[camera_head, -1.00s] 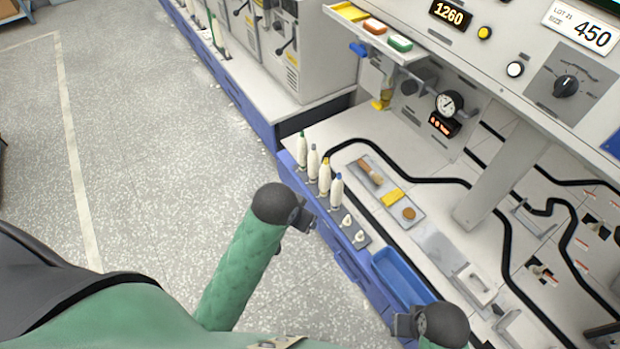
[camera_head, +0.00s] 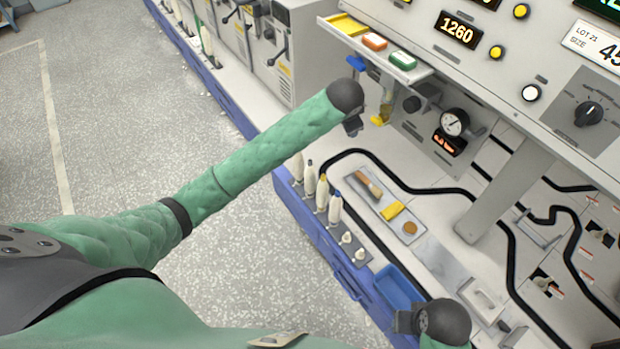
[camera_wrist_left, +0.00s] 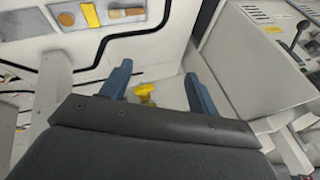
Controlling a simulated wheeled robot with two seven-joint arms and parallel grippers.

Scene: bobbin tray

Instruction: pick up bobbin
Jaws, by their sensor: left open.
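Several white bobbins stand upright in a row on a rack at the table's left edge in the head view.
Two short empty-looking pegs (camera_head: 347,239) stand nearer on the rack. A blue bin (camera_head: 398,288) and a grey tray (camera_head: 391,207) with a brush and a yellow block lie beside. A yellow fitting (camera_head: 380,119) hangs near my left gripper; it also shows in the left wrist view (camera_wrist_left: 145,92).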

